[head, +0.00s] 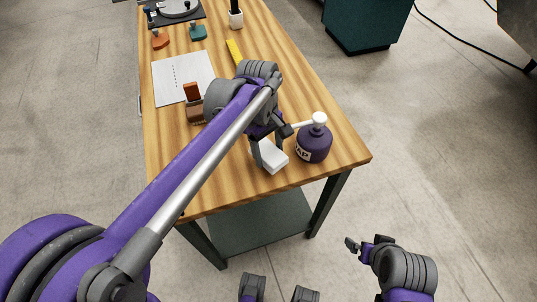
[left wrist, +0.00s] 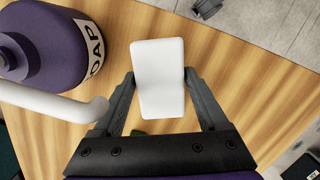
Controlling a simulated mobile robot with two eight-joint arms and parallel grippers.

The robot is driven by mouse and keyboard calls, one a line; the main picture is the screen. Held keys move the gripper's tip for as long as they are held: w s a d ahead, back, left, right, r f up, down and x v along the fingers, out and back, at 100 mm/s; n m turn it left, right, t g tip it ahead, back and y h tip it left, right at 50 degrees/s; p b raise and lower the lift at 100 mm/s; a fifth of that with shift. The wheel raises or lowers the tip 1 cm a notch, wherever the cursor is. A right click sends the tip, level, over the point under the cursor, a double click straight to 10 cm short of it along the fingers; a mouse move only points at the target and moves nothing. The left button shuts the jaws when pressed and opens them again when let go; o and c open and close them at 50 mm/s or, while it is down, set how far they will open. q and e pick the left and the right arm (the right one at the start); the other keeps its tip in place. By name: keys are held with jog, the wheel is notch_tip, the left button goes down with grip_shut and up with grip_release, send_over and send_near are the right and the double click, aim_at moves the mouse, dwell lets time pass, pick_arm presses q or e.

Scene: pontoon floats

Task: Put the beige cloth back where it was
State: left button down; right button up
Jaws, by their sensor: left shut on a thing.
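A pale, off-white rectangular block (head: 273,160) is between the fingers of my left gripper (head: 268,150), near the table's near right corner. It is smooth and plain, and the frames do not show clearly whether it is cloth. In the left wrist view the block (left wrist: 160,75) fills the space between the two fingers of the left gripper (left wrist: 163,95), with wood behind it. I cannot tell whether it touches the table. No other thing that looks like a beige cloth shows. My right gripper (head: 358,245) is low, off the table's right side; its fingers are too small to read.
A purple soap bottle (head: 314,143) with a white spout stands right beside the left gripper. A brown stand (head: 195,113), a paper sheet (head: 182,76) and a yellow thing (head: 234,52) lie farther back on the wooden table (head: 305,83). The table's near edge is close.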

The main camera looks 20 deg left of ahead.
aim_at(264, 148)
pick_arm(q)
jog(key=shift+f, duration=1.1)
jog(key=shift+f, duration=0.2)
grip_release()
jog(key=shift+r, duration=0.15)
jog(key=shift+r, duration=0.35)
jog(key=r, duration=0.3)
jog(key=a+r+p, duration=0.1)
jog(key=r, duration=0.3)
jog(key=w+r, duration=0.1)
jog(key=r, duration=0.3)
jog(key=shift+a+r, duration=0.15)
jog(key=shift+a, duration=0.15)
